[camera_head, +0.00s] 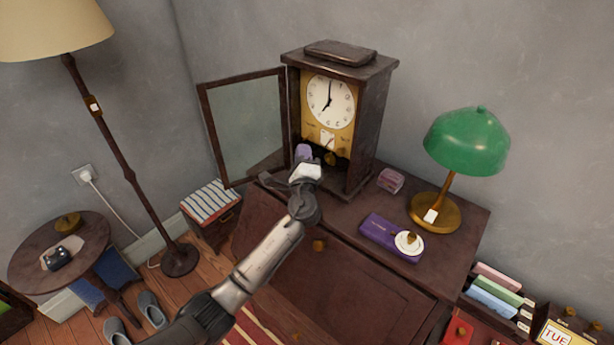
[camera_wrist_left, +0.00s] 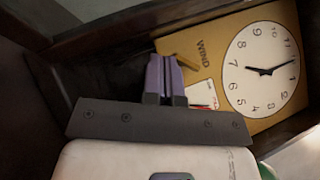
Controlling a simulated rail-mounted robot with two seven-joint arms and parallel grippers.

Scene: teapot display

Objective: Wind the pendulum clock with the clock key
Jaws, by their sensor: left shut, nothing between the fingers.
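The pendulum clock (camera_head: 382,105) stands upright on the dark cabinet, its glass door (camera_head: 247,125) swung open to the left. Its white dial (camera_head: 332,101) also shows in the left wrist view (camera_wrist_left: 262,70), turned sideways. My left gripper (camera_head: 303,152) is at the open lower front of the case, with purple fingers. In the left wrist view the fingers (camera_wrist_left: 164,75) are shut and empty, close to a brass piece (camera_wrist_left: 187,66) by the word WIND. I cannot tell whether that piece is the clock key. My right gripper is out of view.
A green lamp (camera_head: 467,142), a purple box (camera_head: 388,237) with a round white-and-brass piece on it, and a small pink box (camera_head: 391,180) stand on the cabinet (camera_head: 445,255) to the right. The open door bounds the space at left.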

